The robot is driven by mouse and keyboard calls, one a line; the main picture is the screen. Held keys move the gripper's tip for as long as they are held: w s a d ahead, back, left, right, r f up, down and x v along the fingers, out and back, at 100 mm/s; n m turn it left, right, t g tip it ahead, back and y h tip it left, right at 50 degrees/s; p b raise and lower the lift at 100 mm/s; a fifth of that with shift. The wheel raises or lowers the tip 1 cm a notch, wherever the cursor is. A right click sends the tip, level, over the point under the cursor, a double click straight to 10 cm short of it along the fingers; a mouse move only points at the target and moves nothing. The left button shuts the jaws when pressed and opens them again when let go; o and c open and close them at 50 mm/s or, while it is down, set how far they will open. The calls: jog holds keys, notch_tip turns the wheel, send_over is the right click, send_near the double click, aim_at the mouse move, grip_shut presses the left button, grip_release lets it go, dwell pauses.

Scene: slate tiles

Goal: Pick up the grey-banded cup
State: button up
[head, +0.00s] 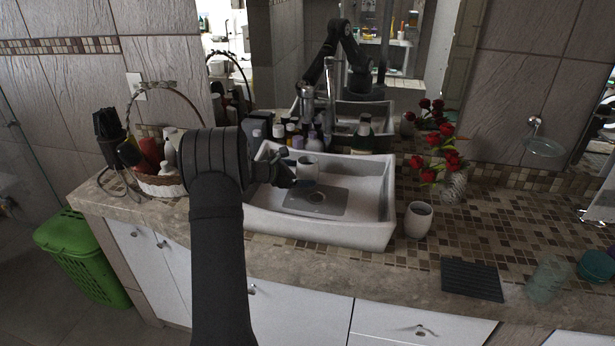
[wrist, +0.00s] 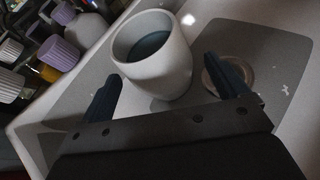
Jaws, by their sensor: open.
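A pale cup (head: 308,167) is at the sink basin in the head view, right by my gripper (head: 292,182). In the wrist view this cup (wrist: 158,78) looks upright, with a dark inside. My gripper (wrist: 158,75) is open there, one finger on each side of the cup's lower part; I cannot tell whether either touches it. A second pale cup (head: 418,220) stands upright on the counter right of the sink. I cannot make out a grey band clearly on either cup.
The white sink (head: 377,235) has raised walls and a grey drain plate (head: 330,207). Several bottles (head: 312,140) stand behind it. A wicker basket (head: 158,186) is at left. Red flowers in a vase (head: 454,187), a dark ribbed mat (head: 471,280) and a glass (head: 546,280) are at right.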

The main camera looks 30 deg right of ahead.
aim_at(306, 161)
jog(key=shift+x, duration=1.25)
jog(key=c, duration=1.5)
jog(key=shift+r, duration=0.1)
notch_tip(306, 161, up, 5)
jog(key=shift+s+d+f, duration=0.1)
jog(key=shift+s+f, duration=0.05)
jog(key=shift+f, duration=0.1)
jog(key=s+d+r, duration=0.1)
jog(key=s+r, duration=0.1)
jog(key=s, duration=0.1)
jog(key=s+d+r, duration=0.1)
jog(key=s+r, duration=0.1)
jog(key=s, duration=0.2)
jog(key=s+d+r, duration=0.2)
jog(key=s, duration=0.1)
jog(key=shift+s+r, duration=0.15)
jog(key=shift+s, duration=0.1)
